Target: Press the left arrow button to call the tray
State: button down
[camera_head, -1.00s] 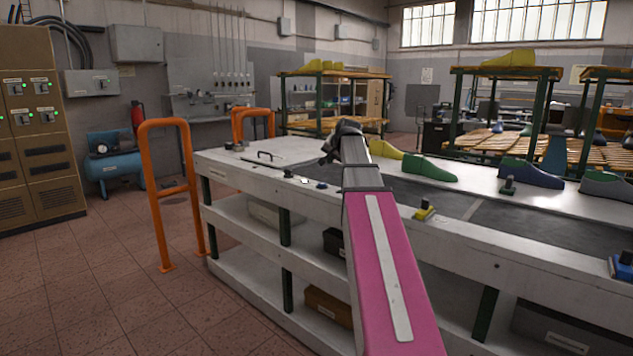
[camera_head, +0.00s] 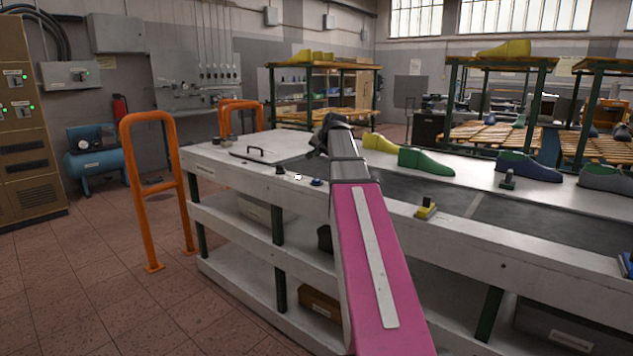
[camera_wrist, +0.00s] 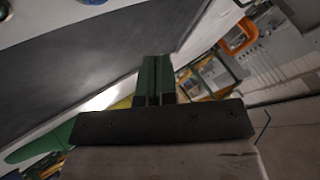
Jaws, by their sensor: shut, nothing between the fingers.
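My gripper shows in the wrist view (camera_wrist: 158,72) with its two green fingers together and nothing between them. In the head view my arm reaches over the white workbench (camera_head: 235,185), and its dark end is above the bench's back half; the fingertips are not clear there. A yellow block with a dark top (camera_head: 427,210) sits on the edge right of my arm. No arrow marking is legible, so I cannot tell which is the left arrow button.
A yellow shoe last (camera_head: 379,142), a green one (camera_head: 430,163) and a blue one (camera_head: 530,168) line the bench's far side. A dark belt (camera_head: 550,225) runs along the bench top. An orange rail (camera_head: 152,190) stands at the left. The tiled floor in front is clear.

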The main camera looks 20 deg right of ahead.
aim_at(318, 180)
jog(key=shift+f, duration=3.5)
jog(key=shift+f, duration=0.15)
jog(key=shift+f, duration=0.25)
